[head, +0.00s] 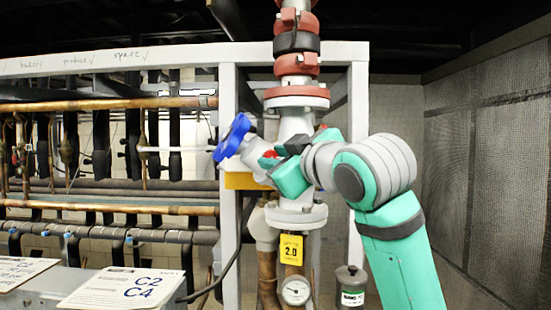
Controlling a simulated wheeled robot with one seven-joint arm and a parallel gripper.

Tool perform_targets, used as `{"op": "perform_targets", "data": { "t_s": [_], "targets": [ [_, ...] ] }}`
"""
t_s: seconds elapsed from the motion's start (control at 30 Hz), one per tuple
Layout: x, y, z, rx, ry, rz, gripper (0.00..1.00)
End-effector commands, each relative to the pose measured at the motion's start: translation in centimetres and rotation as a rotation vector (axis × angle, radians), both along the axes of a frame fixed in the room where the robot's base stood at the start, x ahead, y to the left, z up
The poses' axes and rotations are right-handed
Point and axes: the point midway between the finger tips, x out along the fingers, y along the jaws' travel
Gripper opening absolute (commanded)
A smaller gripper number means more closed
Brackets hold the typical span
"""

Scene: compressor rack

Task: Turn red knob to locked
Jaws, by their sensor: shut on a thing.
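The red knob (269,155) shows as a small patch of red at the left end of my gripper, on the grey valve body. My gripper (276,162), teal and black, reaches in from the right across the front of the valve. Its jaws are shut on the red knob. The jaws hide most of the knob, so its angle and any locked marking cannot be read.
A blue handwheel (231,138) sticks out just left of my gripper. A white frame post (228,230) stands behind it. Below are a yellow tag (291,250), a dial gauge (295,291) and a canister (351,287). Copper pipes (110,105) fill the left.

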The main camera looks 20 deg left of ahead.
Motion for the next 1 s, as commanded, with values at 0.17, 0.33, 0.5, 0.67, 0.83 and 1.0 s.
{"op": "perform_targets", "data": {
  "t_s": [0.17,0.33,0.5,0.67,0.83,1.0],
  "targets": [
    [0.0,0.0,0.0,0.018,0.018,0.0,0.04],
    [0.0,0.0,0.0,0.017,0.017,0.0,0.31],
    [0.0,0.0,0.0,0.016,0.016,0.0,0.45],
    [0.0,0.0,0.0,0.016,0.016,0.0,0.45],
    [-0.7,-0.7,0.0,0.017,0.015,0.0,0.45],
    [-2.7,-2.7,0.0,0.016,0.015,-0.002,0.45]
  ]
}}
